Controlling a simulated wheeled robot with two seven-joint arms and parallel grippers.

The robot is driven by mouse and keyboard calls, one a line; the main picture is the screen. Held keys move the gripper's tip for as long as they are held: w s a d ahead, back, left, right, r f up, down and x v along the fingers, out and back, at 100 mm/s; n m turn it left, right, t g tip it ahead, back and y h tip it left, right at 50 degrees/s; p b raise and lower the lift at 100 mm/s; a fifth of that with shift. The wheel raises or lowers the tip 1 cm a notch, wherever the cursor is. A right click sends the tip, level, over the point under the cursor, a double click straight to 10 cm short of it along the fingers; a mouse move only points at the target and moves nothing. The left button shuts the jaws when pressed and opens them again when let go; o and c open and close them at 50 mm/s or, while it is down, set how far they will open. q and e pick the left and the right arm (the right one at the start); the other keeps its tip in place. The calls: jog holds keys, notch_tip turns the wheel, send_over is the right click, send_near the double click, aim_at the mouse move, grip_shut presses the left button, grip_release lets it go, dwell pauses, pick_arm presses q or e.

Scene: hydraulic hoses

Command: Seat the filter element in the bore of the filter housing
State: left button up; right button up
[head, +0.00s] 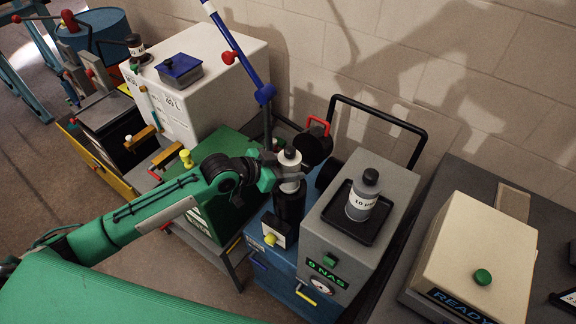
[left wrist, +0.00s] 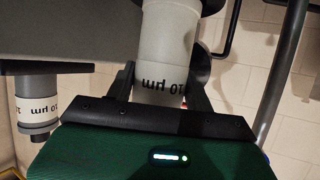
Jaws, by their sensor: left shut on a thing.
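The filter element (head: 291,168) is a pale cylinder with a dark top. In the left wrist view the filter element (left wrist: 165,45) shows a "10 µm" label, upside down. My left gripper (head: 289,175) is shut on it and holds it about upright. The black cylindrical filter housing (head: 290,207) stands directly below it on the blue unit. The lower end of the element is at or just over the housing's mouth; I cannot tell whether it is inside the bore. The bore itself is hidden. My right gripper is not in view.
A round black lid (head: 314,146) with a red handle is close behind the gripper. A black tube frame (head: 385,112) rises behind. A green-topped cart (head: 226,200) is left.

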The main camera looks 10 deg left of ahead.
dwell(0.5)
pick_arm(q)
jog(key=shift+f+b, duration=2.05)
jog(key=shift+f, duration=1.25)
jog(key=o, duration=1.1)
jog(key=shift+o, duration=0.7)
jog(key=shift+f, duration=0.2)
jog(key=shift+s, duration=0.15)
jog(key=shift+s+a+r+b, duration=0.25)
jog(key=shift+s+a+b, duration=0.1)
jog(key=shift+a, duration=0.15)
jog(key=b+v, duration=0.3)
jog(key=v, duration=0.9)
jog(key=shift+a+r, duration=0.15)
jog(key=shift+r, duration=0.2)
